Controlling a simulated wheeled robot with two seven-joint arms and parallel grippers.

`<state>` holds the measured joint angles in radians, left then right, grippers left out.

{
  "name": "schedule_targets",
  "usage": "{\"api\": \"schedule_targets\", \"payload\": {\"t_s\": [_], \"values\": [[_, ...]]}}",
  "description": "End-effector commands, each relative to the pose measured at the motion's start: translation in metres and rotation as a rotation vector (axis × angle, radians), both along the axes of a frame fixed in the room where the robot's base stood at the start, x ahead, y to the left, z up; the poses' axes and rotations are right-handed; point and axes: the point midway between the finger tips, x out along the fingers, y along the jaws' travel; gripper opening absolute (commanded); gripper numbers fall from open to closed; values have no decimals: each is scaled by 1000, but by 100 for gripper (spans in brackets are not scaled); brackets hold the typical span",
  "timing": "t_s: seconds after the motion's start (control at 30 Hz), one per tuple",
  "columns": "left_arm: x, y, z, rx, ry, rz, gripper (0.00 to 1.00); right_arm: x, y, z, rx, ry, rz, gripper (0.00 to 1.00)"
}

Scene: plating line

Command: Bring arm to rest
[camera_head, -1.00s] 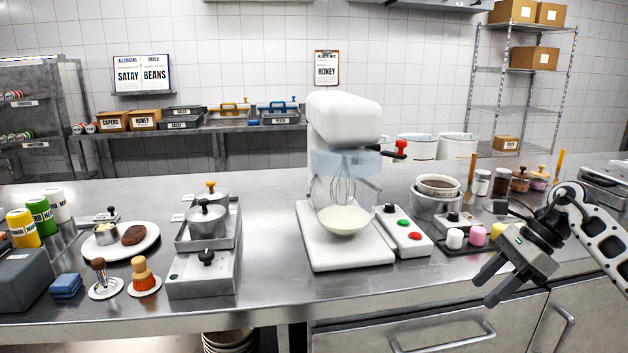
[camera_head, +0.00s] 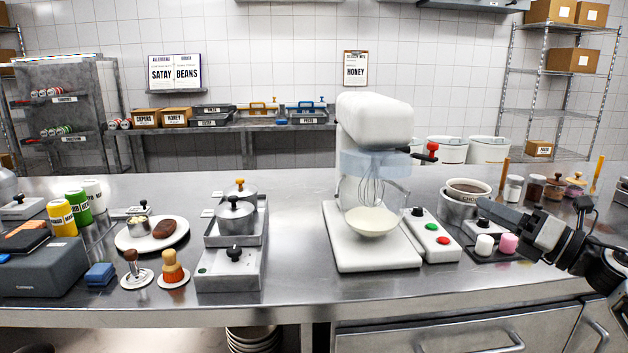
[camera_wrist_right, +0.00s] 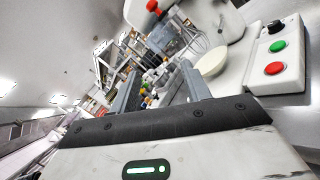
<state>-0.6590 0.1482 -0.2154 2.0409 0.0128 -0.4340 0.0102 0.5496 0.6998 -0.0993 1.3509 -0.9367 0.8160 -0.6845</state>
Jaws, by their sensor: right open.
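My right gripper (camera_head: 488,218) is in the head view at the right, above the front right part of the steel counter (camera_head: 300,300). Its fingers point left, over the dark tray with the white and pink marshmallow-like pieces (camera_head: 509,243). In the right wrist view the two fingers of my right gripper (camera_wrist_right: 163,85) stand apart with nothing held between them. The wrist view looks sideways past the fingers to the mixer's white bowl (camera_wrist_right: 211,62). My left gripper is not in view.
A white stand mixer (camera_head: 375,120) with a button panel (camera_head: 432,235) stands left of the right gripper. A chocolate pot (camera_head: 458,210) and several jars stand behind it. At left are pans (camera_head: 237,215), a plate (camera_head: 130,238) and cans. The counter's front middle is clear.

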Motion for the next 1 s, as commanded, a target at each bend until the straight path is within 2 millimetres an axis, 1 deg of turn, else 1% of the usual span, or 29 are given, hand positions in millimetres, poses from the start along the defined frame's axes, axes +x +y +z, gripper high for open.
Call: {"api": "schedule_targets", "payload": {"t_s": [0.03,0.07,0.1,0.17,0.2,0.27,0.3,0.37,0.4,0.47,0.5,0.57,0.6,0.77,0.83,0.97,1.0], "values": [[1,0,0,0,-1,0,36,11,-20,18,191,37,-79,47],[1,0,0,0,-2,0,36,17,-34,27,318,65,-127,47],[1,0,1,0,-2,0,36,25,-54,35,487,105,-184,47],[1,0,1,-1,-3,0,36,34,-84,40,727,168,-260,47],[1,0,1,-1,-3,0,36,38,-102,39,876,210,-304,47],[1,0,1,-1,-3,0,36,43,-126,32,1082,273,-363,47],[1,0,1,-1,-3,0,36,45,-140,25,1205,313,-397,47],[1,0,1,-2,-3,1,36,47,-158,13,1379,372,-447,47],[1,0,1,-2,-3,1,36,47,-167,3,1489,411,-477,47],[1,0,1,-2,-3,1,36,47,-179,-13,1642,468,-522,47],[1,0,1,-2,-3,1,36,46,-185,-25,1741,507,-554,47],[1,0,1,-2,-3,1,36,44,-192,-43,1883,566,-602,47],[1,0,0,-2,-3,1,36,43,-178,-62,1873,604,-607,47],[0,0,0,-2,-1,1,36,30,-131,-121,1850,729,-618,47],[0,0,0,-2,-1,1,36,20,-109,-150,1845,791,-625,47],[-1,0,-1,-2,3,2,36,-9,-61,-207,1843,923,-640,47],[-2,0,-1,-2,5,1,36,-21,-44,-226,1845,970,-645,47]]}}
